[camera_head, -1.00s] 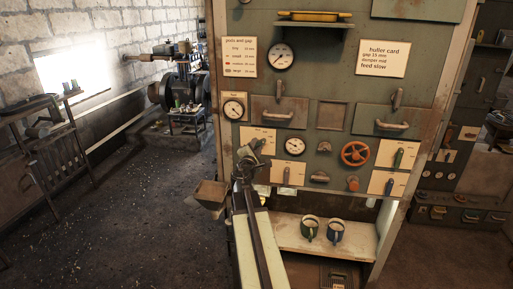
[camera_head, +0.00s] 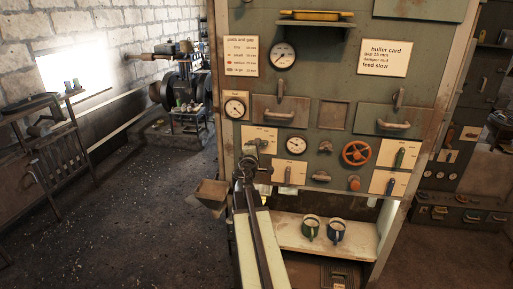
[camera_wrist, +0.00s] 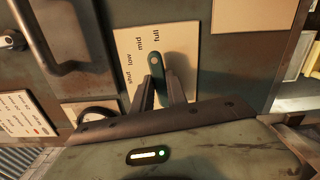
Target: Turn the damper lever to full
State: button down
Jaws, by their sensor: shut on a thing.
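The damper lever (camera_wrist: 155,65) is a dark teal bar with a rounded end, on a pale plate (camera_wrist: 185,50) marked shut, low, mid and full. In the wrist view its rounded end lies below the words mid and full; I cannot tell its exact setting. My gripper (camera_wrist: 163,92) is shut on the lever, one finger on each side, and hides its lower part. In the head view my gripper (camera_head: 246,160) is at the lower left of the green panel, in front of the pale plate (camera_head: 269,133).
An orange handwheel (camera_head: 356,153), a small gauge (camera_head: 296,145) and other levers sit to the right on the panel. Two mugs (camera_head: 323,231) stand on the shelf below. A bar handle (camera_wrist: 65,65) is at the left in the wrist view. Floor at the left is open.

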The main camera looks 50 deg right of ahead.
jog(key=shift+d+m, duration=0.15)
jog(key=shift+m, duration=0.55)
jog(key=c, duration=1.3)
grip_release()
